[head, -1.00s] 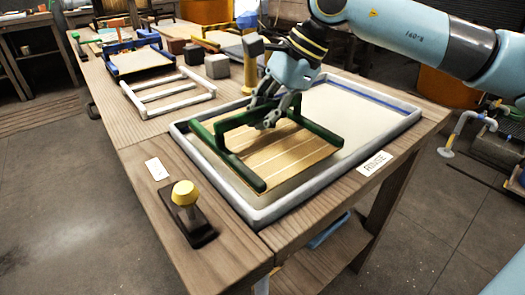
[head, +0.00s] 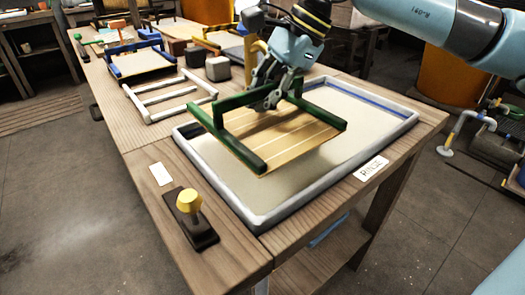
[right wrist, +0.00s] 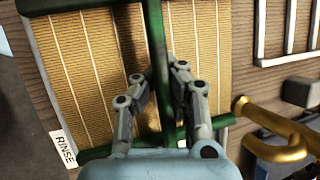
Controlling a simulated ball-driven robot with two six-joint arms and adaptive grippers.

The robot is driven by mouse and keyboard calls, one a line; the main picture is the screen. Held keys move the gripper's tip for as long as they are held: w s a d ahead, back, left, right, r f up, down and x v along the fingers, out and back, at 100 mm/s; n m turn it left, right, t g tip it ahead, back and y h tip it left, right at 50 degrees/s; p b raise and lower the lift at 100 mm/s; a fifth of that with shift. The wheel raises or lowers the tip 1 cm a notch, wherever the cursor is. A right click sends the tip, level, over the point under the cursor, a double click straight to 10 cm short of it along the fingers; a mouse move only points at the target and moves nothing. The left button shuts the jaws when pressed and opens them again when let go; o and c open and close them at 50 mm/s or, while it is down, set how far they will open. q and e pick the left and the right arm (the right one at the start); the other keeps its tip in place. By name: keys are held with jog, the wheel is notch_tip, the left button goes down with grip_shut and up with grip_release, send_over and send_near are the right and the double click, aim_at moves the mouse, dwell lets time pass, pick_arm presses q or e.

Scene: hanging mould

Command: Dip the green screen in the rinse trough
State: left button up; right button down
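The green screen (head: 283,132) has a green frame and a tan slatted face. It hangs tilted above the rinse trough, near its left half, and looks clear of the trough floor. The rinse trough (head: 330,195) is a shallow pale-rimmed tray with a "RINSE" label. My right gripper (head: 270,102) is shut on the green bar across the screen. In the right wrist view the fingers (right wrist: 163,80) close on either side of the green bar (right wrist: 157,45). My left gripper is not in view.
A white ladder-like rack (head: 168,97) lies left of the trough. A blue-framed screen (head: 140,62) stands behind it. Grey and dark blocks (head: 217,68) sit beyond the trough. A yellow-knobbed stand (head: 190,205) is at the table's near left corner.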

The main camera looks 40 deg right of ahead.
aim_at(263, 86)
dwell(0.5)
jog(key=shift+r+p, duration=0.75)
jog(key=shift+r, duration=1.3)
